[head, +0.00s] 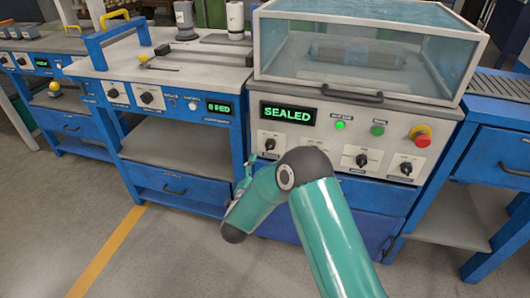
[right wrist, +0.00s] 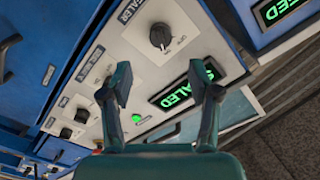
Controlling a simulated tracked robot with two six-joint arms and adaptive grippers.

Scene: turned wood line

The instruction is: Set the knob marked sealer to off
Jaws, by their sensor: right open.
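The sealer knob (right wrist: 160,37) is a small black rotary knob on a light plate, with the label SEALER beside it in the right wrist view. In the head view the knob (head: 270,144) sits below the green SEALED display (head: 287,113). The small markings around it are too small to read surely, so its setting is unclear. My right gripper (right wrist: 162,84) is open and empty, with the knob ahead of and apart from its fingertips. In the head view the right gripper (head: 244,184) is partly hidden behind my arm. My left gripper is out of view.
Other knobs (head: 361,160) (head: 405,167) and a red stop button (head: 421,135) share the panel. Above is a clear-sided chamber (head: 360,50) with a handle. Another bench with knobs (head: 148,97) stands left. The floor (head: 165,265) in front is open.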

